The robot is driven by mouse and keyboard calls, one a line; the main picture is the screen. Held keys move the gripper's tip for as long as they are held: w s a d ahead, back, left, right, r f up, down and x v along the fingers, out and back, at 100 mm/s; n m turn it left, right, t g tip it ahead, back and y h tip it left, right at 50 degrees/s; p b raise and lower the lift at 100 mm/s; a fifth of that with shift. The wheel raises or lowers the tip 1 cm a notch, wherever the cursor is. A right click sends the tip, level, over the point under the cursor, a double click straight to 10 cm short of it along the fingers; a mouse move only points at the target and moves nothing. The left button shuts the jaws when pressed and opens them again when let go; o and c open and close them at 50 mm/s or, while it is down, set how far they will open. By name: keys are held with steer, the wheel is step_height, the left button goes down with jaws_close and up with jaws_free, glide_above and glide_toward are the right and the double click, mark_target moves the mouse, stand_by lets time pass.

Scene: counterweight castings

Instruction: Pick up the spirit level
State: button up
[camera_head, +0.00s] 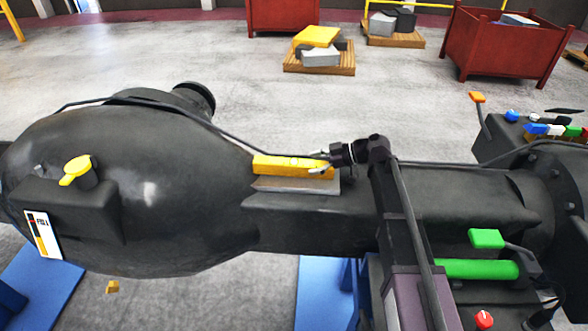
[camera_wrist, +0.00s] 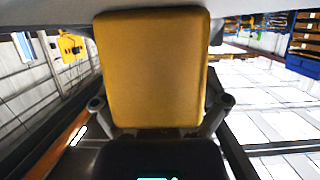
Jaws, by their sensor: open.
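The spirit level, seen as a yellow bar (camera_head: 280,164), lies on a grey block on top of the dark machine body in the head view. My gripper (camera_head: 321,158) is at its right end, with pale fingertips showing by the bar. In the wrist view a broad yellow face of the level (camera_wrist: 152,65) fills the middle, close to the camera. My open gripper (camera_wrist: 160,104) has a finger base showing on either side of it. The fingertips are hidden behind the yellow face there, so contact cannot be told.
The grey block (camera_head: 295,185) lies under the level on the dark machine (camera_head: 200,220). A black cable (camera_head: 222,137) runs behind the level. A yellow-topped cap (camera_head: 76,170) stands at left, a green-capped lever (camera_head: 487,238) at right. Pallets and red bins stand far back.

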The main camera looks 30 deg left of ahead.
stand_by(0.3)
jaws_close()
steer(key=shift+r, duration=0.2)
step_height(320, 180, up, 4)
steer(key=p, duration=0.4)
steer(key=shift+f, duration=0.25)
steer(key=s+d+r+p, duration=0.1)
steer(key=s+d, duration=0.7)
steer(key=s, duration=0.5)
steer(key=shift+s+d, duration=0.25)
steer(key=shift+d, duration=0.05)
